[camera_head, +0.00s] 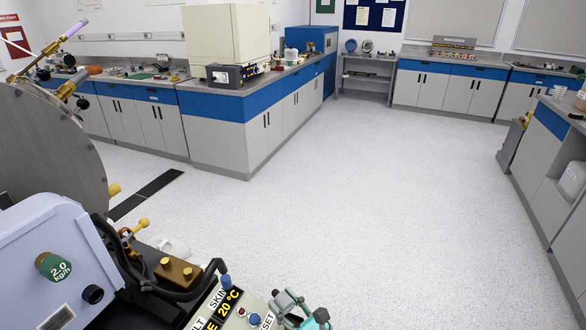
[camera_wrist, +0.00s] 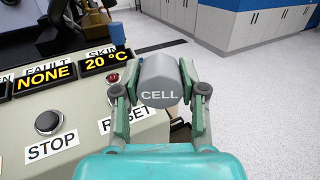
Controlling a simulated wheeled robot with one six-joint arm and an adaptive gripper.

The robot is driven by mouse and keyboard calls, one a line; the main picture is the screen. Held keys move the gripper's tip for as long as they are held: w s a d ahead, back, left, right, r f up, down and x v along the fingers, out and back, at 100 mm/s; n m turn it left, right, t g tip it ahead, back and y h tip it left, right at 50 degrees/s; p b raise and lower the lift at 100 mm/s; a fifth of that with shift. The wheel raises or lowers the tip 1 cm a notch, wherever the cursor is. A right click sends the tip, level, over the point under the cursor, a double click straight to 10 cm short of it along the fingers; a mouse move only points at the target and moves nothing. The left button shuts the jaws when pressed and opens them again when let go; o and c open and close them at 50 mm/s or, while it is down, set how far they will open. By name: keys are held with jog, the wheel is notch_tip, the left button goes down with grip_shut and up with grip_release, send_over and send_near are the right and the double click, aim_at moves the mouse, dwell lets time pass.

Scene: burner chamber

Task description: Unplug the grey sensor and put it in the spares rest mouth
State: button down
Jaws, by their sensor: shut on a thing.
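A grey sensor (camera_wrist: 158,76), a short cylinder marked CELL, sits between the two green fingers of my gripper (camera_wrist: 160,80) in the wrist view. The fingers are shut on its sides. In the head view my gripper (camera_head: 289,302) is at the bottom edge, by the right end of the control panel; the sensor is hard to make out there. In the wrist view the sensor is in front of the panel's right end and the floor; I cannot tell whether it touches anything behind it. I cannot pick out the spares rest mouth in either view.
The control panel (camera_wrist: 88,135) has STOP (camera_wrist: 48,122) and RESET buttons close left of my gripper. A brown block with brass knobs (camera_head: 177,272) and a large round grey disc (camera_head: 50,150) stand left. The floor (camera_head: 370,200) is clear; benches line the room.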

jog(key=w+d+f+m+t+h, duration=0.2)
jog(key=d+f+h, duration=0.15)
jog(key=d, duration=0.65)
jog(key=w+d+f+m+t+h, duration=0.1)
jog(key=d+f+m+h, duration=0.25)
jog(key=d, duration=0.65)
jog(key=s+d+f+m+h, duration=0.1)
jog(key=s+d+f+h, duration=0.1)
jog(key=f, duration=0.6)
jog(key=s+d+f+m+t+h, duration=0.1)
jog(key=s+d+f+h, duration=0.2)
jog(key=f, duration=0.6)
jog(key=s+d, duration=0.2)
jog(key=s, duration=0.1)
jog(key=shift+d+m, duration=0.2)
jog(key=shift+m, duration=0.15)
jog(key=shift+f, duration=0.1)
